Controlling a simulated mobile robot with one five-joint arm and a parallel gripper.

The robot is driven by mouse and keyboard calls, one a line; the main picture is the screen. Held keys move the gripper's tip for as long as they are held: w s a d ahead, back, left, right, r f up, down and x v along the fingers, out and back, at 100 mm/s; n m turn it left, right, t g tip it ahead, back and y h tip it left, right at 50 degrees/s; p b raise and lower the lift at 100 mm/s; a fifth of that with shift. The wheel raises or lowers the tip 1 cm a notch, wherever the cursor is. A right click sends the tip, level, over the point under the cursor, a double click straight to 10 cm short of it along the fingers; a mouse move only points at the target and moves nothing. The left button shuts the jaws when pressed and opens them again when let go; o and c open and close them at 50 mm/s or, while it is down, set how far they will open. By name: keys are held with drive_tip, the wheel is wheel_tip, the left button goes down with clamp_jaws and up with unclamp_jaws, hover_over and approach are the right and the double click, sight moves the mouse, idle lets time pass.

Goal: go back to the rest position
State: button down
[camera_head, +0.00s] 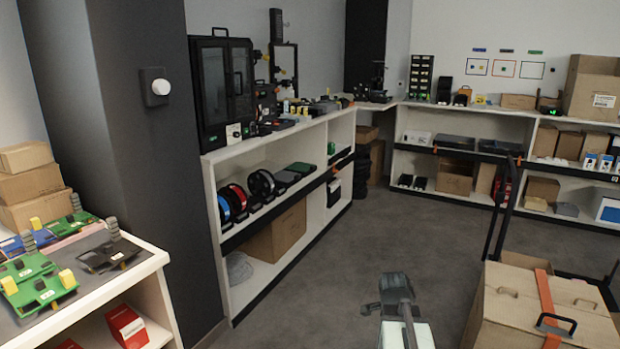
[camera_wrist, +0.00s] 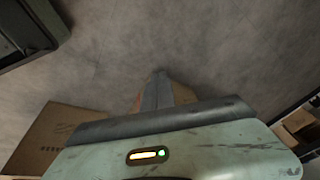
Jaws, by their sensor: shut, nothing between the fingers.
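My gripper (camera_wrist: 158,80) shows in the wrist view as a narrow grey shape past the pale green housing. In the head view, part of my pale green and grey arm (camera_head: 402,315) shows low in the middle, over the floor and left of a large carton. I cannot make out the fingertips clearly there.
A strapped carton (camera_head: 510,308) stands at lower right in the head view. A white shelf unit (camera_head: 290,145) runs along the left, another (camera_head: 465,125) along the back. A workbench (camera_head: 150,265) is at near left. Grey floor (camera_head: 400,225) between them is clear.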

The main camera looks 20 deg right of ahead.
drive_tip(key=a+n+g+y, duration=0.1)
drive_tip(key=a+n+y, duration=0.2)
drive_tip(key=a+n, duration=2.05)
drive_tip(key=a+r+m+p, duration=0.2)
drive_tip(key=r+p, duration=1.5)
drive_tip(key=p, duration=0.1)
drive_tip(key=a+r+m+p, duration=0.2)
drive_tip(key=r+m+p, duration=0.1)
drive_tip(key=r+p, duration=1.5)
drive_tip(key=shift+a+r, duration=0.2)
drive_tip(key=shift+a, duration=0.2)
drive_tip(key=shift+d, duration=0.1)
